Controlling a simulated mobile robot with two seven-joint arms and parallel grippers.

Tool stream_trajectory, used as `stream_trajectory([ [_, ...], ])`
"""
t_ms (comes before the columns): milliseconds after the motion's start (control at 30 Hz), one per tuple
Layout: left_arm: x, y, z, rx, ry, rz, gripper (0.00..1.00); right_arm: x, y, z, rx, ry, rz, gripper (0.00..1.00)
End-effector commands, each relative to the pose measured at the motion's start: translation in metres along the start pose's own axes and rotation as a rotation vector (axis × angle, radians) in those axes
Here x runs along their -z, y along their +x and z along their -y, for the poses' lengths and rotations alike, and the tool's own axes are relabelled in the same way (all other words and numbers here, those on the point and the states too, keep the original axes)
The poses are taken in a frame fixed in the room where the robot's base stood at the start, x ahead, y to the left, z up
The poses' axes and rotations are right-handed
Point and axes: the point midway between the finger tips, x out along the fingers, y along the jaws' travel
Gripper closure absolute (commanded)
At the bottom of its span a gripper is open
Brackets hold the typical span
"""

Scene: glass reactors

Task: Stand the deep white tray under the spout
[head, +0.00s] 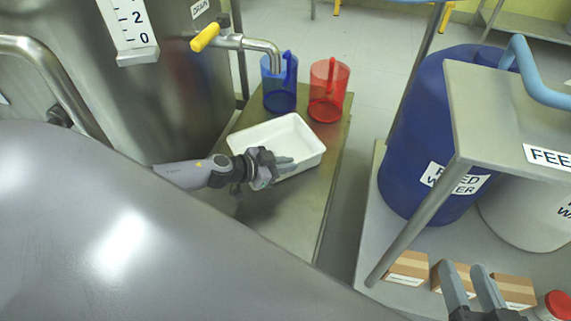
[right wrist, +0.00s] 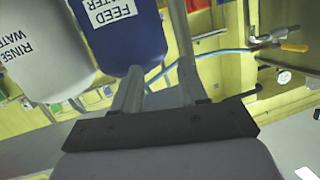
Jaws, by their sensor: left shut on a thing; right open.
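The deep white tray (head: 305,135) rests on a low metal stand (head: 318,200), in front of two jugs. My left gripper (head: 280,166) is shut on its near wall; the fingers partly hide that rim. The steel spout (head: 262,44), with a yellow-handled valve (head: 205,37) and a DRAIN label, comes out of the tank on the left and bends down. A blue jug (head: 279,88) stands below the spout's mouth, behind the tray. My right gripper (head: 472,285) is open and empty at the lower right; its fingers also show in the right wrist view (right wrist: 158,88).
A red jug (head: 328,90) stands right of the blue one. A cart (head: 345,285) on the right carries a blue feed-water drum (head: 420,130), a white drum (head: 525,215) and cardboard boxes (head: 408,267). A large steel vessel (head: 150,250) fills the lower left. The stand's near part is bare.

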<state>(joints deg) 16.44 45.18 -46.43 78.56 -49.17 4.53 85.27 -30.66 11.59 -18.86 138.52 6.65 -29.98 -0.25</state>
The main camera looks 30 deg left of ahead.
Motion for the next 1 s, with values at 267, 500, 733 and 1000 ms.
stream_trajectory([
  [267, -0.001, 0.000, 0.000, 0.000, 0.000, 0.000, 0.66, 0.000, 0.000, 0.000, 0.000, -0.001, -0.001, 0.57],
  [500, 0.003, -0.004, 0.000, 0.000, 0.001, 0.001, 0.66, 0.002, -0.001, 0.001, 0.005, 0.008, 0.003, 0.57],
  [733, 0.003, -0.034, 0.000, -0.001, 0.000, 0.003, 0.66, 0.002, 0.000, 0.005, 0.022, 0.044, 0.036, 0.57],
  [1000, 0.002, -0.071, 0.000, 0.000, -0.003, 0.003, 0.66, 0.001, 0.007, 0.010, 0.041, 0.095, 0.061, 0.57],
])
